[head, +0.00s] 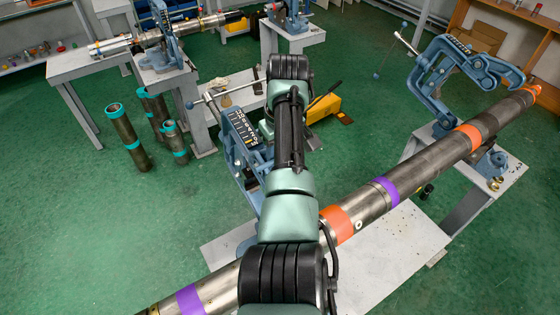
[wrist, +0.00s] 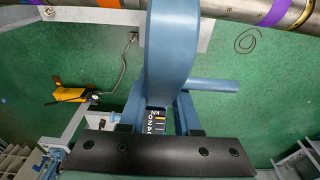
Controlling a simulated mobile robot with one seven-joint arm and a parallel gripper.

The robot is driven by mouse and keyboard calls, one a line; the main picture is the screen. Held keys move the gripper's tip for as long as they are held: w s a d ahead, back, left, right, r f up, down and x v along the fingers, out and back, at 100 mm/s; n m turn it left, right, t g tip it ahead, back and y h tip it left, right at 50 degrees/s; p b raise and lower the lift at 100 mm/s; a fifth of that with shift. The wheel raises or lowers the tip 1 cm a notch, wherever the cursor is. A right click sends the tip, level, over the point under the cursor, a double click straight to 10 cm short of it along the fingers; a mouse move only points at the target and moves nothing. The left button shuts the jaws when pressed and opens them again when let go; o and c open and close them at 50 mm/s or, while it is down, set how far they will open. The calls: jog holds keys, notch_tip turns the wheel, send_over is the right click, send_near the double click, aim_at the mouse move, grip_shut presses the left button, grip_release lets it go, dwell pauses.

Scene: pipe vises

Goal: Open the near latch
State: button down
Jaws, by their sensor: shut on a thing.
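The near vise (head: 241,128) is blue, with a label strip and a long T-handle. It stands left of my arm, which hides part of it. In the wrist view its curved blue body (wrist: 172,50) fills the middle. My gripper (wrist: 159,131) shows at the bottom of the wrist view as a wide black bar with short fingers either side of a blue, labelled vise part (wrist: 155,118). It is shut on this part, apparently at the latch. The exact contact is hidden by the bar. In the head view my arm hides the gripper.
A long pipe (head: 428,160) with orange and purple bands runs diagonally under my arm. A second blue vise (head: 440,82) stands at the right, its yoke raised. A yellow tool (head: 322,107) lies behind my arm. Upright pipes (head: 128,137) stand on green floor at left.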

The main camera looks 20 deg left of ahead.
jog(key=shift+w+a+r, duration=0.1)
jog(key=shift+a+r, duration=0.05)
dwell(0.5)
jog(key=c, duration=0.6)
grip_release()
jog(key=r, duration=0.8)
jog(key=d+r+b, duration=0.1)
jog(key=r, duration=0.3)
jog(key=shift+s, duration=0.3)
jog(key=shift+r+p, duration=0.35)
jog(key=shift+r, duration=0.1)
